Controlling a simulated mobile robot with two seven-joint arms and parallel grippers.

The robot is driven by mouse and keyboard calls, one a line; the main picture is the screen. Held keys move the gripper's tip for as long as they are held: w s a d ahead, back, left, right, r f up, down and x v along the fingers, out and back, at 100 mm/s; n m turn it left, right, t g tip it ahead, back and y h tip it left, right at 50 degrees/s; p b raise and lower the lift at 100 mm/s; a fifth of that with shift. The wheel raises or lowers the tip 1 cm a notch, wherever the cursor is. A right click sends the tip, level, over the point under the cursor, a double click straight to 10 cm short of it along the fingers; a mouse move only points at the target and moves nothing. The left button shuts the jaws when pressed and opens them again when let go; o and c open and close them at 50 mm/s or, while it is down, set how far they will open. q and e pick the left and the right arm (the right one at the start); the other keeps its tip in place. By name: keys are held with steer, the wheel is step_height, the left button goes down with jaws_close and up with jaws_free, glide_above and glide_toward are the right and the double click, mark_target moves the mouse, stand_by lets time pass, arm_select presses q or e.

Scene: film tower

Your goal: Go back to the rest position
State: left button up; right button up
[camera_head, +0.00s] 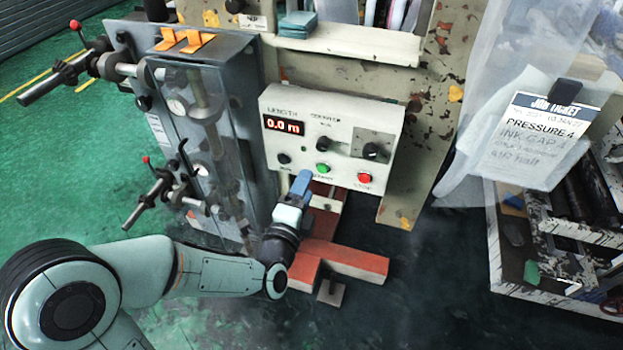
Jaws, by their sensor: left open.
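My left arm comes in from the lower left, and its gripper (301,184) is in front of the lower left part of the control panel (335,115). The fingers point up toward the panel, near its lower edge below the green button (322,169). I see nothing held in the gripper, which is open; I cannot tell whether it touches the panel. The panel's display (284,125) reads 0.0 m. A red button (365,178) sits right of the green one. My right gripper is not in view.
A grey machine unit with a clear cover (205,130) and protruding handles (55,78) stands left of the panel. Orange-red blocks (345,260) lie below it. A job ticket (545,135) hangs at right above a cluttered rack (560,245). Green floor (80,180) is open at left.

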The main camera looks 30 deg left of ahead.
arm_select(q)
steer(key=s+d+f+n+g+h+p, duration=0.1)
steer(key=d+f+n+g+h+p, duration=0.2)
steer(key=f, duration=0.9)
steer(key=s+d+f+n+g+h+p, duration=0.15)
steer(key=f+n+g, duration=0.3)
steer(key=f, duration=0.65)
steer(key=s+d+f+n+g+h+p, duration=0.1)
steer(key=s+d+f+n+g, duration=0.3)
steer(key=s+f, duration=0.4)
steer(key=s+d+f+n+g+h+p, duration=0.1)
steer(key=s+d+f+n+g, duration=0.4)
steer(key=s, duration=0.9)
step_height(320, 180, down, 3)
steer(key=n+g+h, duration=0.1)
steer(key=n+g, duration=0.1)
steer(key=n, duration=0.1)
steer(key=shift+d+p, duration=0.3)
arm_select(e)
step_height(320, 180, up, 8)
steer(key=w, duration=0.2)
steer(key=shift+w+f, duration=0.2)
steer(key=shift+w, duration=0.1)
arm_select(q)
steer(key=shift+w+r, duration=0.1)
steer(key=shift+r, duration=0.05)
